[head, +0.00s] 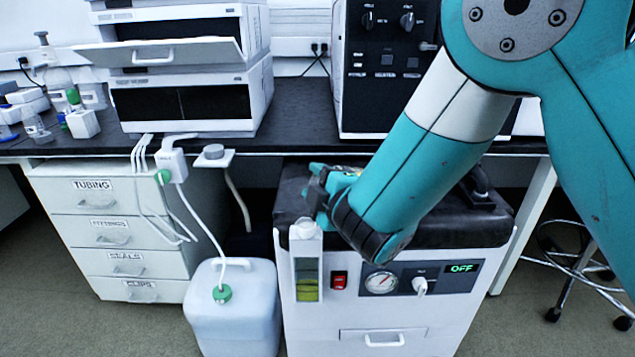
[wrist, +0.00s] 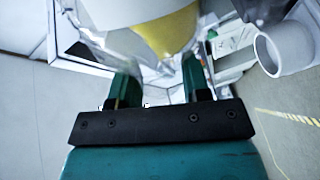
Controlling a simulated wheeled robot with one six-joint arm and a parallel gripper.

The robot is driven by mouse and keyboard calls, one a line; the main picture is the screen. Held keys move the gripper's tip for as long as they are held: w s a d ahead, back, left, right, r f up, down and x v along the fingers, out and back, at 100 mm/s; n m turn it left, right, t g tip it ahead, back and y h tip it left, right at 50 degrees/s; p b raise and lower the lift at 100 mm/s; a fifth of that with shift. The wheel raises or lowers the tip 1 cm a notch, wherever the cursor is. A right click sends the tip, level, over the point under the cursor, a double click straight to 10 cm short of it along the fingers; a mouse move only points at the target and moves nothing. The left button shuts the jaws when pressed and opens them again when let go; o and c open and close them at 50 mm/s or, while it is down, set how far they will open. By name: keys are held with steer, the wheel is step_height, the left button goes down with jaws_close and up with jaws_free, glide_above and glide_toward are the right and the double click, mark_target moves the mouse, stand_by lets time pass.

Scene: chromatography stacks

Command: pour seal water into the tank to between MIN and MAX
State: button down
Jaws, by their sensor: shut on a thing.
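The tank (head: 306,262) is a white upright box on the front left of the pump cabinet, with a sight window showing yellow-green liquid in its lower part. MIN and MAX marks are too small to read. Its open round filler neck (head: 303,228) also shows at the upper right of the wrist view (wrist: 285,48). My gripper (head: 319,184) is just above and slightly right of the neck. In the wrist view my gripper (wrist: 160,88) is shut on a clear vessel (wrist: 150,30) with yellow liquid, apart from the neck. In the head view the vessel is mostly hidden; no stream shows.
The pump cabinet (head: 450,325) has a red switch (head: 339,280), a gauge (head: 380,283) and a display reading OFF. A white jerrycan (head: 235,310) with a tube stands left. Drawers (head: 110,235) and the dark bench (head: 295,120) with instruments lie behind. A stool (head: 580,260) is right.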

steer(key=shift+a+f, duration=0.1)
steer(key=shift+f, duration=0.1)
stand_by(0.3)
steer(key=shift+f+n+b, duration=0.35)
steer(key=shift+n+b, duration=0.1)
steer(key=shift+n, duration=0.05)
steer(key=shift+a, duration=0.1)
steer(key=shift+s+a+f+n+b, duration=0.1)
steer(key=shift+f+n+b, duration=0.4)
steer(key=shift+n, duration=0.1)
steer(key=shift+f, duration=0.2)
stand_by(1.1)
stand_by(1.7)
